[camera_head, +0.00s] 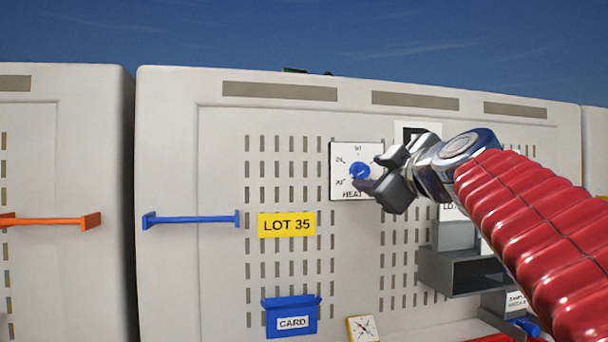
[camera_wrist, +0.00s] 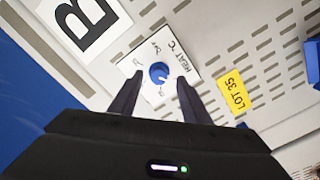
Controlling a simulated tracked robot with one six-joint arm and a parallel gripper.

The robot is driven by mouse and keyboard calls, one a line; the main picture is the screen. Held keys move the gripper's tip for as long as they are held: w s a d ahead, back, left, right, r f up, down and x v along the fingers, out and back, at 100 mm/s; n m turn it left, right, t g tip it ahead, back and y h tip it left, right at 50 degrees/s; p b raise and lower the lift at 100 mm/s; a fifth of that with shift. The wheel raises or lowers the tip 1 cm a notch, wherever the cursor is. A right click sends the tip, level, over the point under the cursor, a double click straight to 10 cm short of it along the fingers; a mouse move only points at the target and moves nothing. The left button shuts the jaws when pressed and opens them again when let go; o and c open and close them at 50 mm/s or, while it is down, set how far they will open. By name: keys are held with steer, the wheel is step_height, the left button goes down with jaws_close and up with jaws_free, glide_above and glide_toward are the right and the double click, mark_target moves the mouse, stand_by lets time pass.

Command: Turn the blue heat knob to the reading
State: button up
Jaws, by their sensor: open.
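The blue heat knob (camera_head: 360,171) sits in the middle of a white square dial plate (camera_head: 342,187) marked HEAT, on the pale slotted wall. In the wrist view the knob (camera_wrist: 159,72) is round, with a light pointer mark, and numbers stand around it. My gripper (camera_head: 381,172) is in front of the plate's right part in the head view. In the wrist view its two dark fingers (camera_wrist: 157,100) are spread apart, with the knob ahead between their tips. The jaws are empty. I cannot tell the gap to the knob. A small dial gauge (camera_head: 362,328) shows low on the wall.
A yellow LOT 35 sign (camera_head: 287,224), a blue CARD holder (camera_head: 291,315) and a blue handle bar (camera_head: 190,218) are on the wall to the left. A grey box shelf (camera_head: 463,274) juts out below my arm at right.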

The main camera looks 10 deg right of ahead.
steer(key=s, duration=1)
steer(key=shift+s, duration=0.15)
steer(key=shift+f, duration=0.1)
